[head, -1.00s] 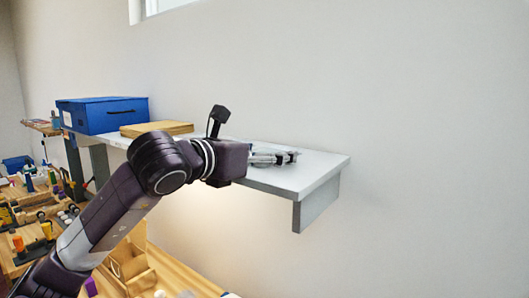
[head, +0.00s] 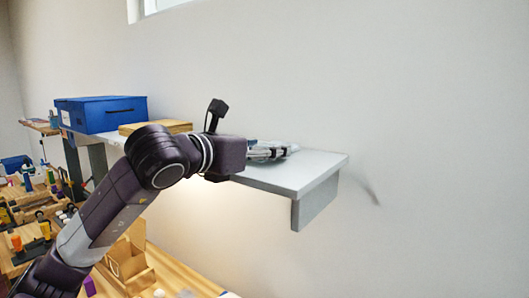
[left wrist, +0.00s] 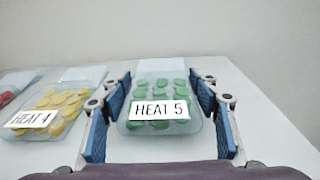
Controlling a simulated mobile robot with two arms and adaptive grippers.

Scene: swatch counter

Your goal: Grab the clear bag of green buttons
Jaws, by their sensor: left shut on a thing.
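The clear bag of green buttons (left wrist: 158,97), labelled "HEAT 5", lies on the pale shelf (left wrist: 255,125) in the left wrist view. My left gripper (left wrist: 160,84) has one blue-padded finger along each side of the bag and is shut on it. The bag seems to rest on the shelf still. In the head view my left gripper (head: 268,153) is low over the shelf's front part, and the bag is small and partly hidden there. My right gripper is not in view.
A clear bag of yellow buttons (left wrist: 58,108), labelled "HEAT 4", lies to the left, with red buttons (left wrist: 6,98) at the edge. A blue box (head: 102,114) and brown envelopes (head: 158,127) are farther along the shelf. The wall stands behind; the shelf's right end (head: 318,167) is bare.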

